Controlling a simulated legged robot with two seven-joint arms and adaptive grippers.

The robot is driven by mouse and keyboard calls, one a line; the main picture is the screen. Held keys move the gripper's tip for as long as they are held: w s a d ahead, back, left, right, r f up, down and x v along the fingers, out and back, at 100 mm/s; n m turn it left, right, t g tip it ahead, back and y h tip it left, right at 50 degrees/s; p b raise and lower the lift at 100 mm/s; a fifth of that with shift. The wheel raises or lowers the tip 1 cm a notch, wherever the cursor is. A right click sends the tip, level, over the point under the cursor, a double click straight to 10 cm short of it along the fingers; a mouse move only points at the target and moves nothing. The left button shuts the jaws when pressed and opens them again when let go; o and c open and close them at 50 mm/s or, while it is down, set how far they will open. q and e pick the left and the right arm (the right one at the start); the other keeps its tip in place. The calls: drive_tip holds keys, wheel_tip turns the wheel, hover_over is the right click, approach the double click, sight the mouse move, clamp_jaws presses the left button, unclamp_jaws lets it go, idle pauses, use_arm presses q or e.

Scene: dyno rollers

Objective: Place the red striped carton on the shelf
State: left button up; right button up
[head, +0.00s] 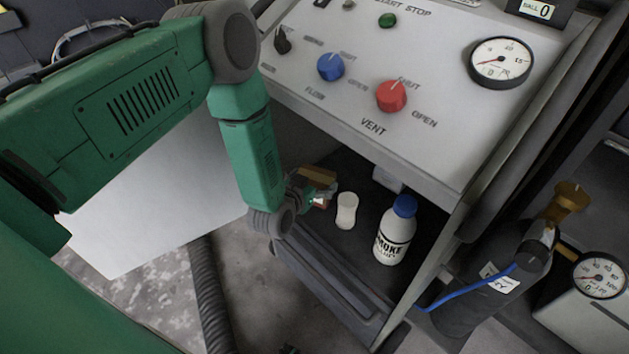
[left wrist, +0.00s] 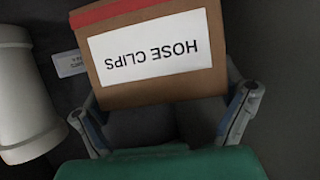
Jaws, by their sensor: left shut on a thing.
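The red striped carton (left wrist: 150,55) is brown, with a red band and a white "HOSE CLIPS" label that reads upside down in the left wrist view. In the head view it shows small (head: 318,175) inside the cabinet opening. My left gripper (head: 312,196) is shut on the carton, with a finger on each side of it in the left wrist view (left wrist: 165,100). The dark shelf (head: 352,243) lies under the control panel. I cannot tell whether the carton touches the shelf. My right gripper is not in view.
A white cup-like container (head: 347,211) stands on the shelf just right of my gripper. A white bottle with a blue cap (head: 395,232) stands further right. The control panel (head: 440,150) overhangs the shelf. A black cylinder (head: 480,285) with a blue hose stands outside, right.

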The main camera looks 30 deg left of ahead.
use_arm(q)
drive_tip(key=o, duration=1.2)
drive_tip(key=s+g+p, duration=0.1)
drive_tip(key=s+g, duration=0.3)
drive_tip(key=s, duration=0.7)
drive_tip(key=s+r+g+p, duration=0.1)
drive_tip(key=s+g, duration=0.3)
drive_tip(key=s, duration=0.8)
drive_tip(key=s+g+p, duration=0.2)
drive_tip(key=s+g, duration=0.2)
drive_tip(key=s, duration=0.8)
drive_tip(key=shift+s+a+r+m+g, duration=0.2)
drive_tip(key=shift+a+r+m+g, duration=0.1)
drive_tip(key=shift+a+r+g, duration=0.1)
drive_tip(key=shift+p, duration=0.35)
wheel_tip(320, 180, up, 8)
drive_tip(key=p, duration=0.7)
drive_tip(key=shift+w+f+p, duration=0.1)
drive_tip(key=shift+f+p, duration=0.1)
drive_tip(key=shift+p, duration=0.1)
